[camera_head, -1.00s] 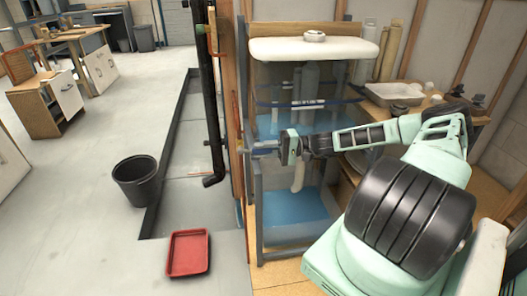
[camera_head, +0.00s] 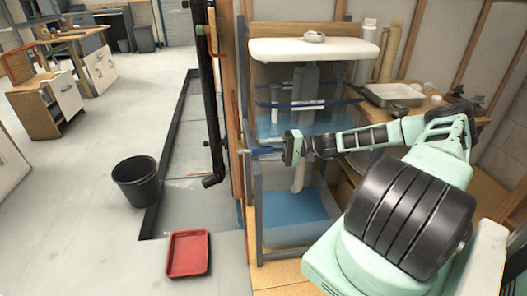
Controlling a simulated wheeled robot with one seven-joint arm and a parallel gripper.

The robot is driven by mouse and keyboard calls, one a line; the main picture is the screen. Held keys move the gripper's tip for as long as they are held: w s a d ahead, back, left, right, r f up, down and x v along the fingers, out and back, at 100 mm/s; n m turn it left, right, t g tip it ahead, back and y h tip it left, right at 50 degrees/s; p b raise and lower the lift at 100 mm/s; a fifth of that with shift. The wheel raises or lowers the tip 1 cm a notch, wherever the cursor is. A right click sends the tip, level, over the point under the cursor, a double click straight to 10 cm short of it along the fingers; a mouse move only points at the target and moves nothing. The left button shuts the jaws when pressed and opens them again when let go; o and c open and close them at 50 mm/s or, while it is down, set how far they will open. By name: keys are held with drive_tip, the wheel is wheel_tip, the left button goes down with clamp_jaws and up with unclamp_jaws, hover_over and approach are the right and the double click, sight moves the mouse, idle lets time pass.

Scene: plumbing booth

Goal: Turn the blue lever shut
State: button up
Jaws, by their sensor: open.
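My gripper (camera_head: 266,150) is open and reaches left to the wooden post, beside the front upright of the blue-framed stand. A small blue piece shows at its fingertips. It is too small to tell whether this is the blue lever or part of the fingers. The spot where the lever meets its pipe is not clear, and I cannot tell whether the fingers touch it.
The stand holds a white basin top (camera_head: 313,49) and a blue-tinted tank (camera_head: 300,213). A black pipe (camera_head: 211,120) runs down left of the post. A red tray (camera_head: 188,253) and black bucket (camera_head: 135,181) sit on the floor. The floor at left is mostly clear.

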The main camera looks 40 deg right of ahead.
drive_tip(key=v, duration=1)
drive_tip(key=shift+s+d, duration=0.2)
drive_tip(key=shift+s, duration=0.1)
